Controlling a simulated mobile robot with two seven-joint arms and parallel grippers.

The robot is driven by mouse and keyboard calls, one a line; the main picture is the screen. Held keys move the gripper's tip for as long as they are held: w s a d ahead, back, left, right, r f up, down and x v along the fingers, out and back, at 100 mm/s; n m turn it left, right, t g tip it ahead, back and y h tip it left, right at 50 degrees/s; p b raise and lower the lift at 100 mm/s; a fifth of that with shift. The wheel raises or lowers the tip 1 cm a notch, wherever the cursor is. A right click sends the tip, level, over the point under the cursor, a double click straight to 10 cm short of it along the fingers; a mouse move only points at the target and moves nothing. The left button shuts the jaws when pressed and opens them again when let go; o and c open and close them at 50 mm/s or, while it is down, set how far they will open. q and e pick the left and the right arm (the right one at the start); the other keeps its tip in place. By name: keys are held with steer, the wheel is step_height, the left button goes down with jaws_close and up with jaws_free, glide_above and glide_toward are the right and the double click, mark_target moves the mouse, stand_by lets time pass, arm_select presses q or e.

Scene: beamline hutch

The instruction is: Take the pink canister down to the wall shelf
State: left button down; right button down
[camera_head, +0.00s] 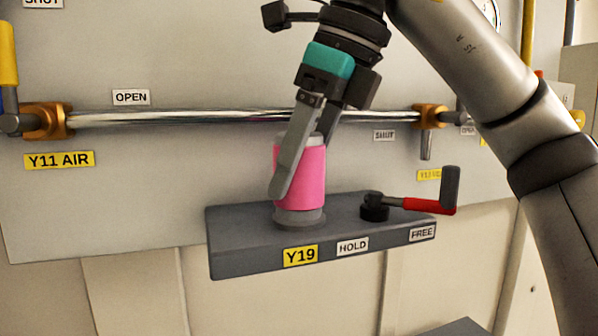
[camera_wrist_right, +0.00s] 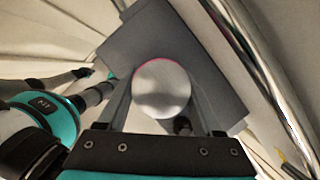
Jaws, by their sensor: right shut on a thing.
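The pink canister (camera_head: 311,178), with a light grey top, stands upright at the dark grey block marked Y19 (camera_head: 232,262) on the wall. A grey ring surrounds its foot. My right gripper (camera_head: 290,180) comes down from above and is shut on the canister; one finger crosses its front, the other is mostly hidden behind. In the right wrist view the canister's round pale top (camera_wrist_right: 162,90) shows between the fingers, with a thin pink rim. I cannot tell which surface is the wall shelf; a grey surface (camera_head: 460,329) shows at the bottom edge. My left gripper is not clearly seen.
A clamp lever with a red handle (camera_head: 430,206) stands on the block, pointing right above the FREE label (camera_head: 422,232). A shiny pipe (camera_head: 190,117) runs along the panel behind the gripper. The space below the block looks clear.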

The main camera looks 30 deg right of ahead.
steer(key=shift+r, duration=0.15)
step_height(320, 180, up, 10)
steer(key=shift+f+p, duration=0.15)
steer(key=shift+p, duration=0.15)
stand_by(0.4)
